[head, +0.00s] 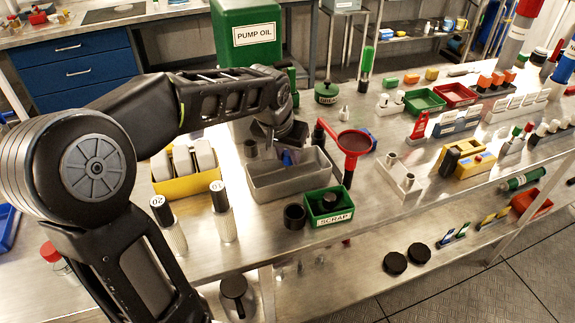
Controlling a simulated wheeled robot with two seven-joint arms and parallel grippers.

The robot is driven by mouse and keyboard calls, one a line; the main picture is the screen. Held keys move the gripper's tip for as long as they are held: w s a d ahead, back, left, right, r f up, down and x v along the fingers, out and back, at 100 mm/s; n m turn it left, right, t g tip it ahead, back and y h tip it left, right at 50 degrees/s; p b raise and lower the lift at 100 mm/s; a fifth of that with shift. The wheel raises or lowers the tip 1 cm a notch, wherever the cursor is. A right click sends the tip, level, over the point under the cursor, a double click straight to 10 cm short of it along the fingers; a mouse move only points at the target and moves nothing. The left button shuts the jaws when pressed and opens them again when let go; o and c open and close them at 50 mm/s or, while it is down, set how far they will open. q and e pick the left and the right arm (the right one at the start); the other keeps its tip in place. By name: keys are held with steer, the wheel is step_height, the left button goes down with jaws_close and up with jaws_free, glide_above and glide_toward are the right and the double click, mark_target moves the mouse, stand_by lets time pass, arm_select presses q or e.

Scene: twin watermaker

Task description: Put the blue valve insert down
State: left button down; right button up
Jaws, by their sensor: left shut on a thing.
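My left arm reaches in from the left, and its gripper (284,146) points down above the back left part of a grey metal tray (290,187) on the bench. It is shut on the blue valve insert (288,158), of which only a small blue part shows below the dark fingers. The rest of the insert is hidden by the gripper. I cannot tell whether the insert touches the tray. My right gripper is not in view.
A green SCRAP bin (328,219) and a red funnel (354,142) stand right of the tray. A yellow holder with white blocks (172,185) stands at its left. Two numbered cylinders (222,222) stand in front. A green PUMP OIL can (245,62) is behind.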

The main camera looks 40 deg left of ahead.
mark_target(286, 162)
arm_select(q)
steer(key=shift+f, duration=1.85)
steer(key=shift+f, duration=0.2)
steer(key=c, duration=1.2)
jaws_free()
steer(key=shift+r, duration=0.1)
steer(key=shift+r, duration=0.2)
steer(key=v, duration=1.2)
steer(key=shift+f, duration=0.1)
